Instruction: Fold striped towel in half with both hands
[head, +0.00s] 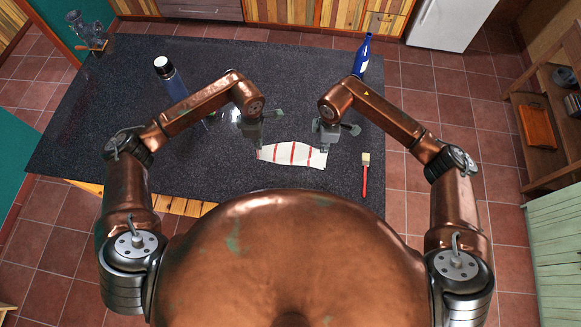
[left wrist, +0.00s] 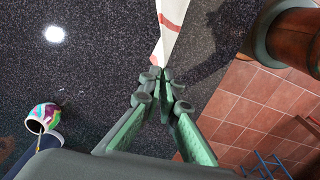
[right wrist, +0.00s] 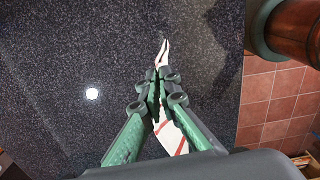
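The striped towel (head: 292,154), white with red stripes, is a short band near the front edge of the dark counter, between my two grippers in the head view. My left gripper (head: 258,148) is at its left end; in the left wrist view its fingertips (left wrist: 163,76) are together on a corner of the towel (left wrist: 172,28). My right gripper (head: 325,148) is at its right end; in the right wrist view its fingertips (right wrist: 161,76) are together with towel (right wrist: 170,135) showing on both sides of them. Whether the towel's middle touches the counter is unclear.
A dark blue bottle with a white lid (head: 172,80) stands left of my left forearm. A blue bottle (head: 363,56) stands behind my right arm. A brush with a red handle (head: 365,178) lies right of the towel. A colourful mug (left wrist: 42,117) shows in the left wrist view.

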